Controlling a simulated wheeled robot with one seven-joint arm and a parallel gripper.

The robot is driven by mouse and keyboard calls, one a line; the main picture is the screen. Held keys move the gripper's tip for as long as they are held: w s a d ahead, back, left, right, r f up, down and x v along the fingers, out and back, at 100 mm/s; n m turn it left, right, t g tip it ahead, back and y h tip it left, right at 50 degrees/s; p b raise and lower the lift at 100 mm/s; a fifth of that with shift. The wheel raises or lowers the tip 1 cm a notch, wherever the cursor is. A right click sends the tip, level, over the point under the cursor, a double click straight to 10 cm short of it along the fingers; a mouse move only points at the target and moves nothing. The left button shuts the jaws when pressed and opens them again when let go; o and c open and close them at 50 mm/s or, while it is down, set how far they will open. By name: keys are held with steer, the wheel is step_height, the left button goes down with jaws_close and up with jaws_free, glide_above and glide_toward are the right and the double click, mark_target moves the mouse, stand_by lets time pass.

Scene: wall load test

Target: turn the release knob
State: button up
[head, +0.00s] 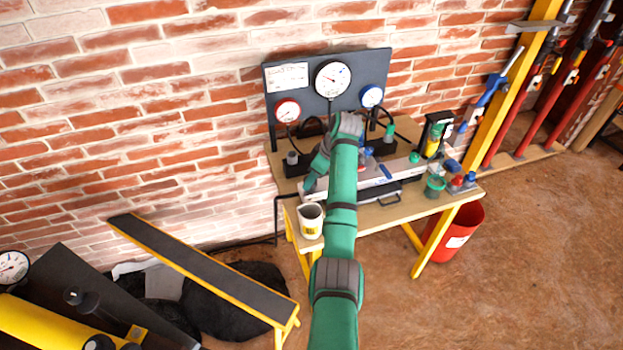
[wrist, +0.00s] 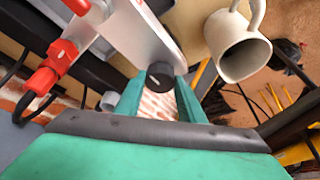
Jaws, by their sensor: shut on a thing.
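The release knob (wrist: 160,76) is a small black round knob with a white mark line. It sits at the end of a silver-grey body (wrist: 142,32) in the wrist view. My gripper (wrist: 160,88) has its two green fingers on either side of the knob, shut on it. In the head view my gripper (head: 313,178) reaches down at the left end of the silver body (head: 372,193) on the bench. The knob is hidden there behind my gripper and arm.
A pale mug (head: 311,221) stands close by at the bench's front left; it also shows in the wrist view (wrist: 240,52). Red fittings (wrist: 60,55) lie left of the knob. A gauge panel (head: 331,82) stands behind. A red bucket (head: 462,235) stands right of the bench (head: 385,215).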

stand_by(0.4)
steer(key=o, duration=1)
steer(key=shift+o, duration=0.2)
steer(key=shift+r, duration=0.1)
steer(key=v, duration=1)
steer(key=shift+r, duration=0.3)
steer(key=shift+s+d, duration=0.1)
